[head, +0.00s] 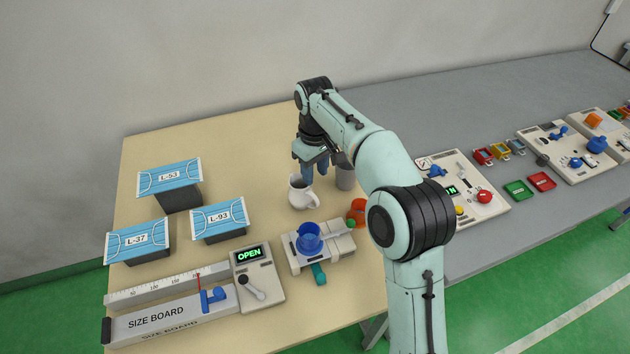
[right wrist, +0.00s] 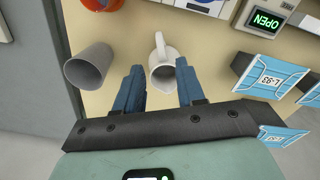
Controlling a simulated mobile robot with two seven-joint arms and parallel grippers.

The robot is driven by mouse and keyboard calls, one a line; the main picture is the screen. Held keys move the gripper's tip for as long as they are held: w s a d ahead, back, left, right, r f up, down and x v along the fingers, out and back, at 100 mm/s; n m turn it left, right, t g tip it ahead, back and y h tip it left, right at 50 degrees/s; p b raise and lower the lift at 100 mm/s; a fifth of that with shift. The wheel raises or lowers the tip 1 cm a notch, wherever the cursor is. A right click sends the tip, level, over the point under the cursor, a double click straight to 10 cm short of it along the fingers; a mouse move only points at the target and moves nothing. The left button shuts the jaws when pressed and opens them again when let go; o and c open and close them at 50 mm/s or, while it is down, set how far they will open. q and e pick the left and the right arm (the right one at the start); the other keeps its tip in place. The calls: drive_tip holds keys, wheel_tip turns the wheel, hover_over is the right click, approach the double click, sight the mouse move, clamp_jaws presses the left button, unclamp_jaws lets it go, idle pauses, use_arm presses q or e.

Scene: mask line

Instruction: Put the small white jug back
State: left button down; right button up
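The small white jug (head: 300,194) stands upright on the beige table, near its middle, with its handle toward the right in the head view. My right gripper (head: 311,168) is just above and behind the jug, pointing down. In the right wrist view the two blue fingers of my right gripper (right wrist: 159,70) are spread apart, and the white jug (right wrist: 165,66) shows between and beyond their tips. I see no clear grip on it. My left gripper is not in view.
A grey cup (head: 345,178) stands close to the right of the jug. An orange ring-like part (head: 357,212) and a blue cup on a device (head: 309,240) are in front. Mask boxes (head: 170,180) stand left. A size board (head: 160,318) lies at the front left.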

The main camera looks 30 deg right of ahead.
drive_tip(key=shift+r+p, duration=0.35)
drive_tip(key=shift+r, duration=1.55)
